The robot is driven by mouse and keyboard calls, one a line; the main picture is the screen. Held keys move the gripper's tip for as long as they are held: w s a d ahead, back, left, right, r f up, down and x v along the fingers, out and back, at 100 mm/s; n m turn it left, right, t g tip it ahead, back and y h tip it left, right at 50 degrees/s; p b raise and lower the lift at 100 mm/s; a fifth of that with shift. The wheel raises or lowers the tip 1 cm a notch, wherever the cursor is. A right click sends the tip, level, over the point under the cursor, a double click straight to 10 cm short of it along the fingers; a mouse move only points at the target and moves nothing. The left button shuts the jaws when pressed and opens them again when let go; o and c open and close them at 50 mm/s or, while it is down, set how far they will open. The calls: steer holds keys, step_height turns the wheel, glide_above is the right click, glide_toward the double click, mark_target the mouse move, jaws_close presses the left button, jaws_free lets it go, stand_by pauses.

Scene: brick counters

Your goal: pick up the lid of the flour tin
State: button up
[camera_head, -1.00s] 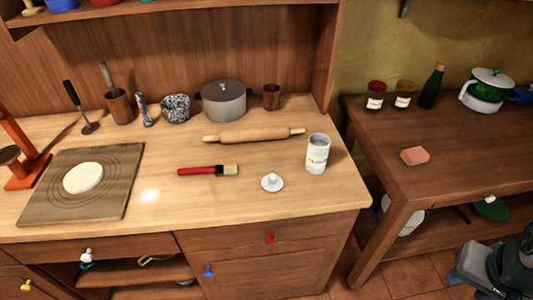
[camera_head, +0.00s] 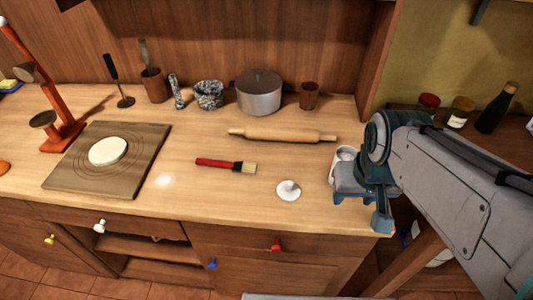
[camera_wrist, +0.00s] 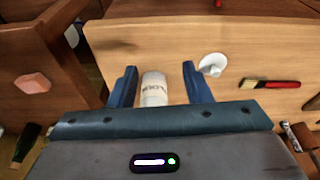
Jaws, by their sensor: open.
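The white lid with a knob (camera_head: 288,190) lies on the counter near its front edge; it also shows in the wrist view (camera_wrist: 212,64), just right of my right finger. The white flour tin (camera_wrist: 154,90) stands open on the counter, lettering on its side. In the head view my arm hides most of the tin (camera_head: 345,153). My gripper (camera_wrist: 159,84) is open and empty; in the wrist view the tin appears between its blue fingers. In the head view the gripper (camera_head: 362,205) is over the counter's right end, to the right of the lid.
A red-handled brush (camera_head: 226,166) lies left of the lid, and a rolling pin (camera_head: 283,135) lies behind it. A grey pot (camera_head: 258,93) and a brown cup (camera_head: 309,95) stand at the back. The counter around the lid is clear.

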steer(key=w+a+r+n+g, duration=0.1)
steer(key=w+a+n, duration=0.3)
steer(key=w, duration=0.2)
steer(key=n+g+b, duration=0.2)
steer(key=n, duration=0.4)
glide_above(290, 183)
step_height(290, 183, down, 7)
steer(key=shift+a+f, duration=0.15)
steer(key=shift+f, duration=3)
jaws_close()
